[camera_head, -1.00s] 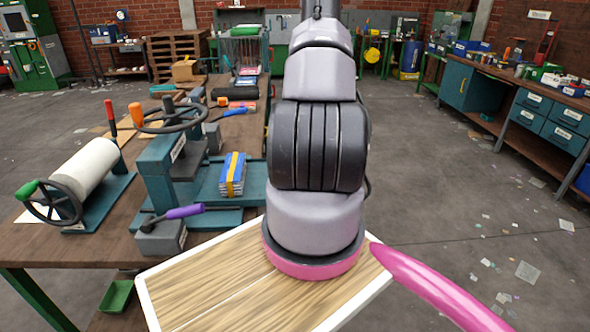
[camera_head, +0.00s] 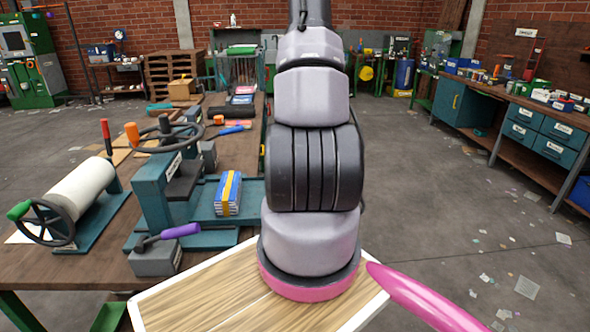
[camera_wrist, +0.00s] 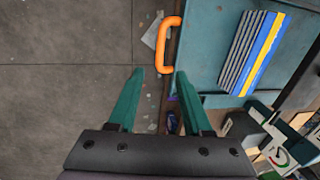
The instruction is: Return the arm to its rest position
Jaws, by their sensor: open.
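My gripper (camera_wrist: 160,88) shows in the wrist view with its two teal fingers apart and nothing between them. Below it in that view are the grey floor on the left and the edge of a teal surface on the right. An orange handle (camera_wrist: 167,45) lies just beyond the fingertips. In the head view my arm stands upright in the middle of the picture, and my gripper is out of sight there.
A workbench (camera_head: 95,265) on the left carries a press (camera_head: 165,185), a roller (camera_head: 80,190) and a strapped blue stack (camera_head: 228,193). A teal cabinet bench (camera_head: 530,125) stands at right. The floor between is open, with scattered scraps.

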